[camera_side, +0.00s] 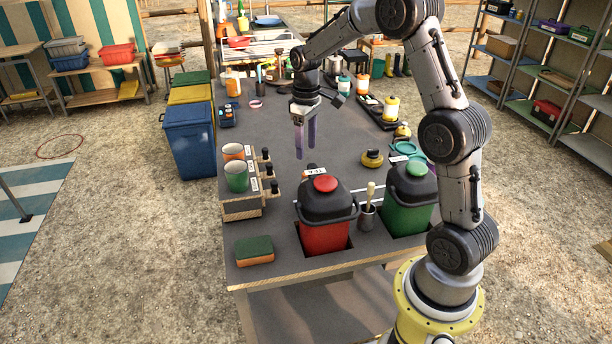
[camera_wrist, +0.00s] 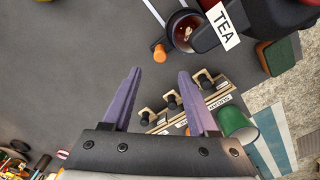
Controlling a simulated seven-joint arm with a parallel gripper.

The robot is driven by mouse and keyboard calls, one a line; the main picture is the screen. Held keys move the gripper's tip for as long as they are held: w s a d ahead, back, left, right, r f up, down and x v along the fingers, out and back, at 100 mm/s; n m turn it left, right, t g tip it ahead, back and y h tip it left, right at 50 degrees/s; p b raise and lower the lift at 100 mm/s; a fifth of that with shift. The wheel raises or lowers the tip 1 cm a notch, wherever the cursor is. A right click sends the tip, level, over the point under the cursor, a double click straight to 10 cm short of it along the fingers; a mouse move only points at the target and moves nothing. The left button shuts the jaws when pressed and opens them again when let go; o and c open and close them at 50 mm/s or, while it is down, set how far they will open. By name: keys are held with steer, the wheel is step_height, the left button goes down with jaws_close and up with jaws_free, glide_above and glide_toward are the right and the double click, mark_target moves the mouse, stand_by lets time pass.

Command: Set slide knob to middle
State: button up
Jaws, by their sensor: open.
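A low wooden box (camera_side: 240,208) with white labels stands at the table's left edge. Three black-topped knobs stick out along its right side: a far knob (camera_side: 265,153), a middle knob (camera_side: 268,170) and a near knob (camera_side: 273,186). In the wrist view the knobs show as a row, with one knob (camera_wrist: 205,78) at the right, one (camera_wrist: 172,100) in the centre and one (camera_wrist: 146,117) at the left. My gripper (camera_side: 305,150) has purple fingers pointing down, apart and empty, above the table to the right of the knobs.
An orange cup (camera_side: 233,152) and a green cup (camera_side: 236,177) stand on the box. A red bin (camera_side: 325,238) with a black lid, a brush pot (camera_side: 367,216) and a green bin (camera_side: 405,218) are nearer. A sponge (camera_side: 254,251) lies in front.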

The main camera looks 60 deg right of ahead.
mark_target(306, 174)
step_height(306, 174, down, 10)
steer(key=shift+f, duration=0.15)
stand_by(0.3)
jaws_close()
stand_by(1.3)
